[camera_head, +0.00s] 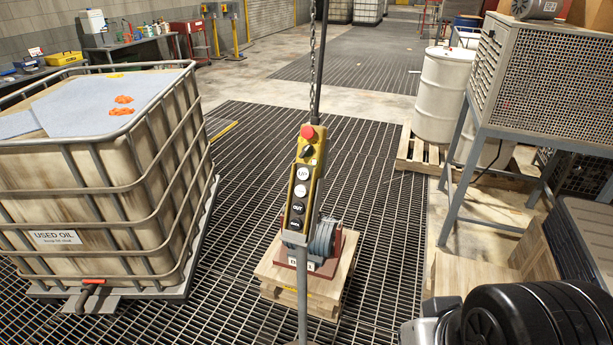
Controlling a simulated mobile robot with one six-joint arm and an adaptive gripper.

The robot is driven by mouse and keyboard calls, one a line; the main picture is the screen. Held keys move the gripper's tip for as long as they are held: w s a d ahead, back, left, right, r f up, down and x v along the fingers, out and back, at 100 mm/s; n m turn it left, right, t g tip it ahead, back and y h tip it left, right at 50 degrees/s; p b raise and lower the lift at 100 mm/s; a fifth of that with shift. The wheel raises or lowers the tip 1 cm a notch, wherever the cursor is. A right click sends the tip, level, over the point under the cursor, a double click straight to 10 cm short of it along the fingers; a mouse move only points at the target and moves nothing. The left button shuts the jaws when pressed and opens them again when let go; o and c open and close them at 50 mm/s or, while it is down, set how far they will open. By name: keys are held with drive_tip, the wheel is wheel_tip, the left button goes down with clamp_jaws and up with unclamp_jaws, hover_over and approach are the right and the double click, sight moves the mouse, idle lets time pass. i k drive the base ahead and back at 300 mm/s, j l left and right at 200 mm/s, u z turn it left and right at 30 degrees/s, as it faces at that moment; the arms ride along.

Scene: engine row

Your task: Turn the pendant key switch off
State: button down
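The yellow pendant (303,180) hangs upright in the middle of the camera_head view. A red mushroom button (307,132) sits at its top. Below it is a small black rotary switch (307,151), which looks like the key switch; its exact setting is too small to read. Further down are two white buttons and two dark buttons. The pendant's lower end overlaps a grey and red machine part behind it. I do not see my gripper; dark rounded parts at the bottom right look like my arm, with no fingers visible.
A caged used-oil tank (165,235) stands at the left. A wooden block (338,290) bears the machine part below the pendant. A mesh cabinet (545,85) on legs and a white drum (443,95) stand at the right. The grated floor (385,215) between is clear.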

sight(308, 151)
drive_tip(key=i+l+u, duration=0.3)
drive_tip(key=i, duration=0.15)
drive_tip(key=i+l+u, duration=0.3)
drive_tip(key=i+l, duration=0.1)
